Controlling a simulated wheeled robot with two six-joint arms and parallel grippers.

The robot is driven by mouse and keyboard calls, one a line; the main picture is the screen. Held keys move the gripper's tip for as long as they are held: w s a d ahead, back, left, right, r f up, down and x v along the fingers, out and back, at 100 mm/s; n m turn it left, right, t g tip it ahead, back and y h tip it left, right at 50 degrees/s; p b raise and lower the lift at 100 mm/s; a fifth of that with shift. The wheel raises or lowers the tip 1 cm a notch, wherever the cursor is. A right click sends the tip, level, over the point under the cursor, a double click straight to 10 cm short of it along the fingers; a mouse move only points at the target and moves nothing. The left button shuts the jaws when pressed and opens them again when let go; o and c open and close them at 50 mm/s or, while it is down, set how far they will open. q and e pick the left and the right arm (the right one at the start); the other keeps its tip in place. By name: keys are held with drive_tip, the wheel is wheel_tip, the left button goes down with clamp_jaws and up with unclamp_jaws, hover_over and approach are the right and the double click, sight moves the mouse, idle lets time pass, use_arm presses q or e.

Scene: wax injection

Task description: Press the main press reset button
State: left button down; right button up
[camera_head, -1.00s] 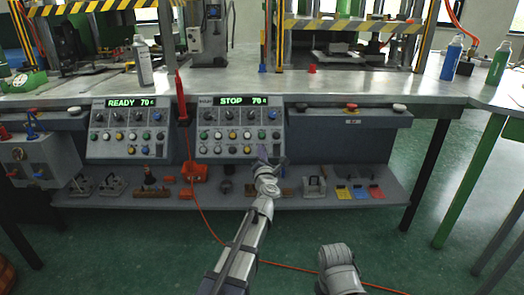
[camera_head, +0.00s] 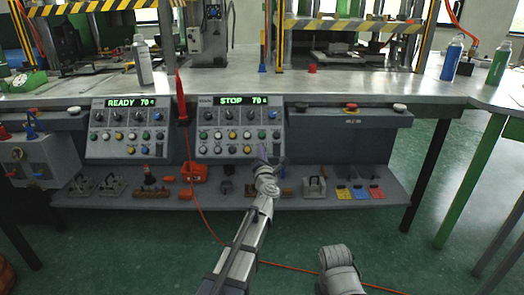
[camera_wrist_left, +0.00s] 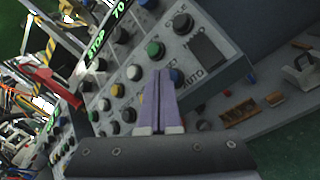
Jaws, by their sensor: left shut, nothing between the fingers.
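The right-hand control panel (camera_head: 239,128), with a green "STOP 70" display (camera_head: 240,100), carries rows of coloured buttons and knobs. I cannot read which one is the main press reset button. My left gripper (camera_head: 263,152) is shut and empty in front of the panel's lower right part. My right gripper is out of view.
A second panel (camera_head: 128,128) reading "READY 70" stands to the left. A red emergency button (camera_head: 351,107) sits on the bench front at right. A lower shelf (camera_head: 392,190) holds tools and coloured blocks. An orange cable (camera_head: 205,222) crosses the floor.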

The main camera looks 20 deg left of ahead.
use_arm(q)
drive_tip(key=shift+w+a+f, duration=0.1)
drive_tip(key=shift+w+f, duration=0.2)
idle(0.4)
drive_tip(key=shift+s+r, duration=0.1)
drive_tip(key=shift+s+r+p, duration=0.3)
drive_tip(key=shift+s+r, duration=0.15)
drive_tip(key=shift+s, duration=0.05)
idle(0.4)
drive_tip(key=s+r+p, duration=0.1)
drive_tip(key=s, duration=0.1)
drive_tip(key=s+d+r+p, duration=0.1)
drive_tip(key=r+p, duration=0.1)
drive_tip(key=shift+s+d+r, duration=0.1)
drive_tip(key=shift+s+d, duration=0.1)
drive_tip(key=shift+s, duration=0.15)
idle(0.5)
